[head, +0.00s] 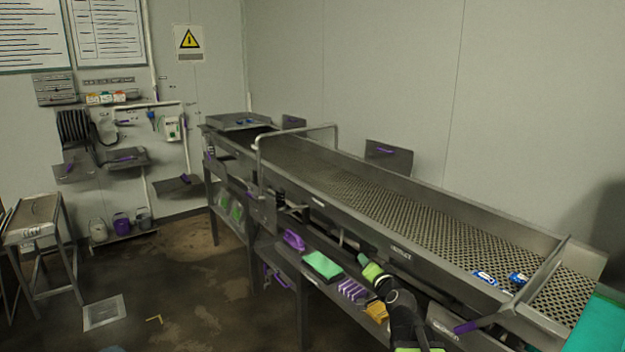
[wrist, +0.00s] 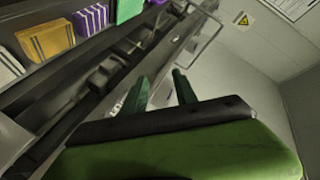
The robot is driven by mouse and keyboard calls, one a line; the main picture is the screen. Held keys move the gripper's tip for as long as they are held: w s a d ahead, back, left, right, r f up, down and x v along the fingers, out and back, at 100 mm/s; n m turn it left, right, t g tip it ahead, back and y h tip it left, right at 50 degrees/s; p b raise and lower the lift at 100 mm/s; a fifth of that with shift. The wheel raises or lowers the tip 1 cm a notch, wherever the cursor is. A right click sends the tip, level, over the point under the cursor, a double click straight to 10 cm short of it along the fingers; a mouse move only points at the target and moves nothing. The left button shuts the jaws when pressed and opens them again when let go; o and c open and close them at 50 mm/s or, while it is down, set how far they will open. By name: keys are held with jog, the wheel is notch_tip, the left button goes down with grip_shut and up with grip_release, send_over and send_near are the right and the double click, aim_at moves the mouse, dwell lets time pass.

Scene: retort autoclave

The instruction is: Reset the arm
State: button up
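My gripper shows in the wrist view (wrist: 160,88) with its two dark green fingers apart and nothing between them. In the head view my arm, black with bright green parts, rises from the bottom edge in front of the long metal conveyor (head: 400,205). My gripper (head: 364,261) is at the arm's upper end, beside the conveyor's near side and over the lower shelf. Its fingertips are too small to make out in the head view.
The shelf under the conveyor holds a green block (head: 323,265), a purple item (head: 294,240), purple-striped packs (head: 354,291) and a yellow pack (head: 377,312). Blue-and-white cans (head: 486,278) lie on the mesh belt. A metal side table (head: 33,220) stands left. Floor between is mostly open.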

jog(key=s+a+f+n+g+y+b, duration=0.1)
jog(key=s+a+f+n+g, duration=0.25)
jog(key=f, duration=0.25)
jog(key=s+a+f+n+g+y, duration=0.1)
jog(key=s+a+f+n+g, duration=0.15)
jog(key=a+f, duration=0.3)
jog(key=s+d+f+n+g+h, duration=0.1)
jog(key=s+d+f+g, duration=0.3)
jog(key=s, duration=0.5)
jog(key=s+d+f+n+g+h, duration=0.1)
jog(key=s+d+f+g+h, duration=0.2)
jog(key=s, duration=0.7)
notch_tip(320, 180, down, 2)
jog(key=shift+d+f+g, duration=0.1)
jog(key=shift+d+g, duration=0.25)
jog(key=shift+g, duration=0.75)
jog(key=shift+c, duration=0.2)
